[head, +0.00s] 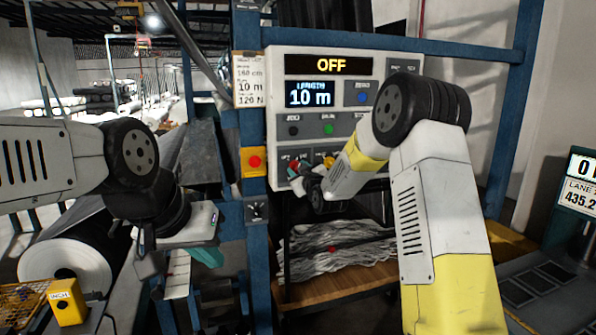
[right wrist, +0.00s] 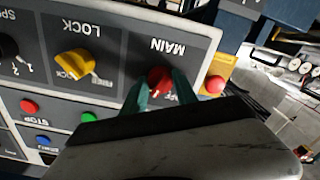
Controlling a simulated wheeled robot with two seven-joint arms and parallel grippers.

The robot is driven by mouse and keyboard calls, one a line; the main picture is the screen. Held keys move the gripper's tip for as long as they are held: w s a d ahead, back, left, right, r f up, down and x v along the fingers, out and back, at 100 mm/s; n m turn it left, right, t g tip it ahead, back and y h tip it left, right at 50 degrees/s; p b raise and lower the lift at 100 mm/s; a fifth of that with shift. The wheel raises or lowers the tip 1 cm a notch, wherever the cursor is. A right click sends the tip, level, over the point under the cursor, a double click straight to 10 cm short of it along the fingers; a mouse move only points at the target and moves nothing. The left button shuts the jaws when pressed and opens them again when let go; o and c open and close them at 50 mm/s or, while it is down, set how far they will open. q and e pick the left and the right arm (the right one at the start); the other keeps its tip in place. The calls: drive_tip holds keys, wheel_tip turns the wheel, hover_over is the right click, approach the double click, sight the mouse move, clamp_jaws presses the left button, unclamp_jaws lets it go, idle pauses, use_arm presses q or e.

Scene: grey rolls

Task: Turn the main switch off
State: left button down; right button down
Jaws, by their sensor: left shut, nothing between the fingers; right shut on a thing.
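The control panel (head: 350,120) stands in the middle of the head view, and its top display (head: 331,65) reads OFF. The red main switch (right wrist: 160,78) sits under the word MAIN in the right wrist view, where the panel appears upside down. My right gripper (right wrist: 158,93) is shut on this knob, with a teal finger on each side. In the head view my right arm reaches to the panel's lower left. My left gripper (head: 207,255) is shut and empty, low left of the panel.
The yellow lock knob (right wrist: 75,64) is beside the main switch. A red button on a yellow box (head: 254,162) is mounted on the blue post just left of the panel. A white roll (head: 65,265) and a yellow box (head: 67,302) are at lower left.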

drive_tip(key=n, duration=1.2)
drive_tip(key=shift+n, duration=0.4)
idle(0.3)
drive_tip(key=c, duration=1)
unclamp_jaws()
drive_tip(key=shift+o, duration=0.2)
drive_tip(key=shift+r, duration=0.1)
drive_tip(key=v, duration=0.7)
drive_tip(key=shift+s+d, duration=0.15)
drive_tip(key=shift+s, duration=0.2)
